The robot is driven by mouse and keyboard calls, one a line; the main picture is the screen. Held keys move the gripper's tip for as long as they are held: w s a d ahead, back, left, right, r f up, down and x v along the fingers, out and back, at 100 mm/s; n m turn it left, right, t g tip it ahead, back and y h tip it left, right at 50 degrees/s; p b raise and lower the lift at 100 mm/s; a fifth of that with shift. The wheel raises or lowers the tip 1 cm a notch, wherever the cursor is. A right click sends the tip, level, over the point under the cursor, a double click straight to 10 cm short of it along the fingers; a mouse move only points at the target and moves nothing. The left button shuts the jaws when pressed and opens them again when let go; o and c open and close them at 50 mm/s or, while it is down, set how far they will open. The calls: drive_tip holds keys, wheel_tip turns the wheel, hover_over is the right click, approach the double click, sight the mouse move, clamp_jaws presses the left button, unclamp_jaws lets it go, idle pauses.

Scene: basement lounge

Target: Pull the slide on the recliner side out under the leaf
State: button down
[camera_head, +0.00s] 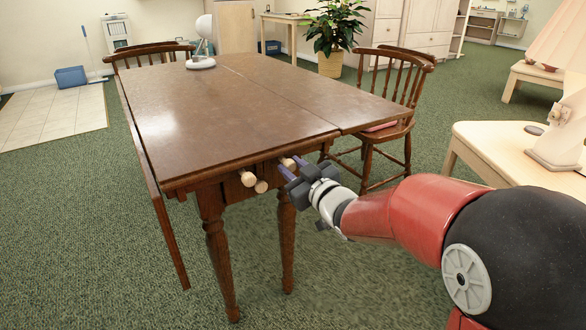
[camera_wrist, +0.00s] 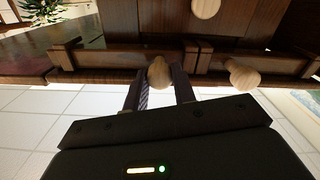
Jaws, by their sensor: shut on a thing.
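The brown drop-leaf table (camera_head: 225,100) stands in front of me. Its right leaf (camera_head: 310,85) is level with the top; the left leaf (camera_head: 150,180) hangs down. Pale round knobs show at the near end: a left slide knob (camera_head: 247,178), a lower middle knob (camera_head: 261,187) and a right slide knob (camera_head: 288,163). My gripper (camera_head: 286,170) is shut on the right slide knob, which also sits between the fingers in the wrist view (camera_wrist: 159,72). The other slide knob (camera_wrist: 240,74) and the middle knob (camera_wrist: 205,8) are free there. The recliner is not in view.
A wooden chair (camera_head: 395,80) stands close to the right leaf, and another chair (camera_head: 150,53) is at the far end. A white lamp (camera_head: 201,62) stands on the table's far edge. A pale side table (camera_head: 510,150) is at right. Green carpet is open in front.

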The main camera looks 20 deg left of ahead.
drive_tip(key=w+d, duration=0.3)
drive_tip(key=w, duration=0.1)
drive_tip(key=w+d+p, duration=0.1)
drive_tip(key=w+d, duration=0.6)
drive_tip(key=shift+w+p, duration=0.35)
drive_tip(key=shift+d, duration=0.1)
drive_tip(key=c, duration=1.2)
unclamp_jaws()
drive_tip(key=shift+w, duration=0.1)
drive_tip(key=shift+o, duration=0.3)
drive_tip(key=v, duration=0.8)
drive_tip(key=shift+b, duration=0.3)
